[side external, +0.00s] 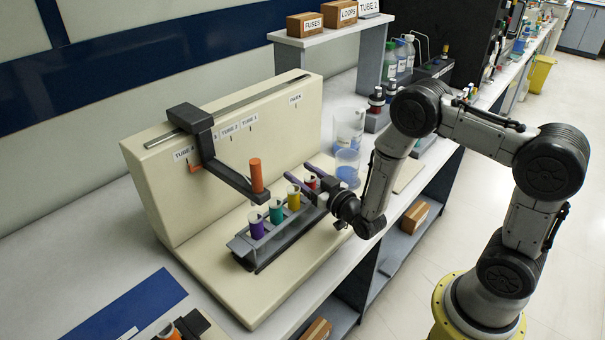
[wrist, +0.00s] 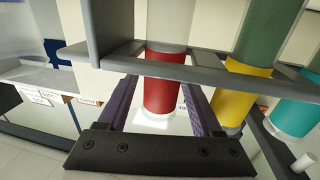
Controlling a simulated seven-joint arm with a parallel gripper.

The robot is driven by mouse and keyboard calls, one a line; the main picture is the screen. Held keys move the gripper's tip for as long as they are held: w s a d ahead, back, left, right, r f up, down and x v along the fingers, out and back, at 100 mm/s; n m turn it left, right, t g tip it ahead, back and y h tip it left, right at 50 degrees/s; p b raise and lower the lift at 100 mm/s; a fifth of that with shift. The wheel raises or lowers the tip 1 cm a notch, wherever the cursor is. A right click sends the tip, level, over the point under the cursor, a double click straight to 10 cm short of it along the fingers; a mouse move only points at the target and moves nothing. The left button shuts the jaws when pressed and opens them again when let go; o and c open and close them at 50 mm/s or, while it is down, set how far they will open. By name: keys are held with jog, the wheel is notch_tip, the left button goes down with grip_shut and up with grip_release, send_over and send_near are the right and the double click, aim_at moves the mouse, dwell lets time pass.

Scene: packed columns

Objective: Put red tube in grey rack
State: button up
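The red tube (side external: 310,182) stands upright at the far right end of a row in the grey rack (side external: 262,258). Yellow (side external: 293,200), green (side external: 276,214) and purple (side external: 257,228) tubes stand in the same rack. My gripper (side external: 305,172) is at the red tube, with its purple fingers apart. In the wrist view the red tube (wrist: 164,85) lies between the open fingers, with a gap visible on the left. The right finger runs between the red tube and the yellow tube (wrist: 238,95). Contact cannot be made out. A grey rack bar (wrist: 115,55) crosses the tubes.
A dark slider arm (side external: 225,172) reaches from the beige panel (side external: 300,110) and carries an orange cylinder (side external: 256,174) above the rack's left part. Clear beakers (side external: 348,130) stand behind the rack. A blue sheet (side external: 130,310) lies at the front left.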

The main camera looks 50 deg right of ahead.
jog(key=shift+r, duration=0.15)
jog(key=shift+s, duration=0.25)
jog(key=s+a, duration=0.2)
jog(key=s, duration=0.9)
notch_tip(320, 180, up, 10)
jog(key=w+a+g+y, duration=0.2)
jog(key=g, duration=0.4)
jog(key=s+r+n+g, duration=0.1)
jog(key=s+r+g, duration=0.2)
jog(key=s, duration=0.8)
jog(key=s+r+g, duration=0.3)
jog(key=s, duration=0.8)
jog(key=shift+a+r+n+y, duration=0.25)
jog(key=shift+r+n+y, duration=0.05)
jog(key=shift+n+y, duration=0.1)
